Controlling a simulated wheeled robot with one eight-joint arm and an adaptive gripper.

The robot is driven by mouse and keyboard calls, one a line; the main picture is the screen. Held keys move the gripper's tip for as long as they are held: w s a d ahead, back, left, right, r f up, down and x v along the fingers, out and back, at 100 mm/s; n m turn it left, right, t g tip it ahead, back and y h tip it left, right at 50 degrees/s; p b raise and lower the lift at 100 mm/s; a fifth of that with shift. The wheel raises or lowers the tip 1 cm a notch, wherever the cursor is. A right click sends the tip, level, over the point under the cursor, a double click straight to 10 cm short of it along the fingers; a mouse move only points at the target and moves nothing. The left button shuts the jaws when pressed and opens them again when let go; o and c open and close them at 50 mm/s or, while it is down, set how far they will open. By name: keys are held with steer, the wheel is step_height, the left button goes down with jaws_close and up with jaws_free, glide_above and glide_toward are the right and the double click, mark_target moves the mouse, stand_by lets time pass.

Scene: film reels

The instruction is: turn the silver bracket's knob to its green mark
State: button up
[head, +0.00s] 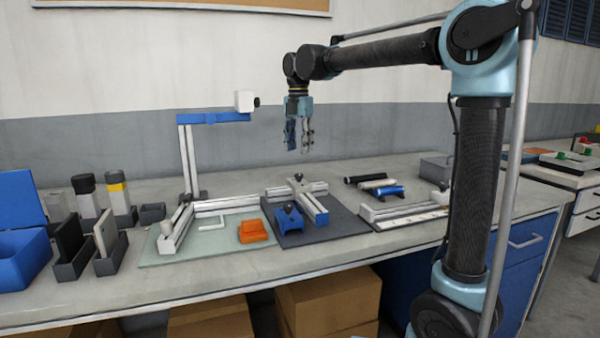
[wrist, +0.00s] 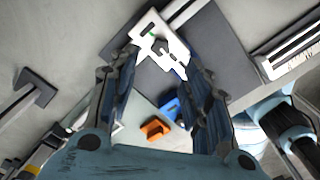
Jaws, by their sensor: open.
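The silver bracket (head: 318,187) is a pale fixture on a dark mat in the middle of the bench. A small dark knob (head: 298,177) shows on its top. In the wrist view the bracket (wrist: 146,27) lies beyond my fingertips, with a small green mark (wrist: 152,35) near the dark knob (wrist: 161,48). The knob's exact pointing is too small to tell. My gripper (head: 299,148) is open and empty, pointing down, above the bracket and apart from it. In the wrist view my gripper (wrist: 160,62) has its fingers spread on either side.
A blue block (head: 289,217) with a dark knob stands in front of the bracket. An orange block (head: 253,231) is on the green mat (head: 210,249) to the left. A camera stand (head: 187,160) rises behind left. Dark and blue cylinders (head: 378,187) lie to the right.

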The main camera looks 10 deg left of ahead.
mark_target(299, 174)
step_height(299, 174, down, 9)
steer(key=shift+f, duration=0.1)
stand_by(0.3)
steer(key=shift+c, duration=0.5)
jaws_close()
